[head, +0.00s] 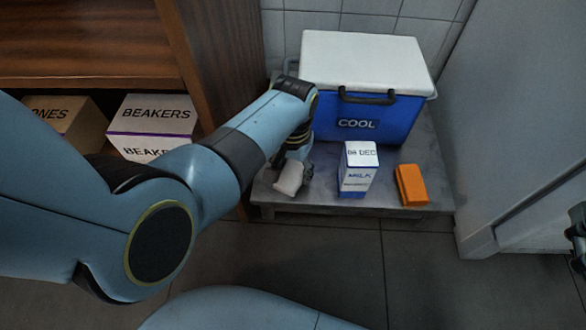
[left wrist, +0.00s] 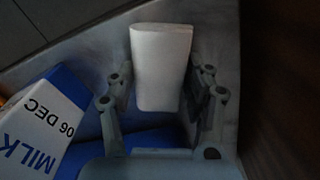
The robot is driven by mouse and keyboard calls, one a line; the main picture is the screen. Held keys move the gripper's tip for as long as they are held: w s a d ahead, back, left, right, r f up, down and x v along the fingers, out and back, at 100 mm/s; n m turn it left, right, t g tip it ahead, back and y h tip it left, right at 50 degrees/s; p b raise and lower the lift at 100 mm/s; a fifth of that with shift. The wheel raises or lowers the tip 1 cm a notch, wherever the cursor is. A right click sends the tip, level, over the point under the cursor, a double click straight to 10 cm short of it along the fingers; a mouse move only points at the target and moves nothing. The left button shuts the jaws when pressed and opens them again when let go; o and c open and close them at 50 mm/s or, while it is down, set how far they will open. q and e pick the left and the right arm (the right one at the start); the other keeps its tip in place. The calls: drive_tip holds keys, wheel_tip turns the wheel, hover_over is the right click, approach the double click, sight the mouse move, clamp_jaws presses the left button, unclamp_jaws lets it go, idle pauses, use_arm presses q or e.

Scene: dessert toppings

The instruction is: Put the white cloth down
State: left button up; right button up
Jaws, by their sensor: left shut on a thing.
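The white cloth (head: 289,178) is a small folded block at the left front of the low grey platform in the head view. It also shows between the fingers in the left wrist view (left wrist: 160,65). My left gripper (head: 297,162) points down and is shut on the cloth. In the left wrist view the two fingers (left wrist: 162,98) stand on either side of it. Whether the cloth touches the platform (head: 315,203) cannot be told. My right gripper (head: 578,235) shows only in part at the right edge of the head view, and its jaws cannot be made out.
A blue and white milk carton (head: 358,170) stands right of the cloth. An orange block (head: 411,185) lies further right. A blue cool box (head: 365,118) with a white lid stands behind. A beakers box (head: 152,113) sits on the shelf at left. A grey wall or door bounds the right.

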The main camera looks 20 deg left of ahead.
drive_tip(key=shift+r, duration=0.15)
use_arm(q)
drive_tip(key=shift+f, duration=0.1)
drive_tip(key=o, duration=1)
use_arm(e)
drive_tip(key=shift+w+r, duration=0.15)
drive_tip(key=shift+r, duration=0.05)
drive_tip(key=shift+f, duration=0.1)
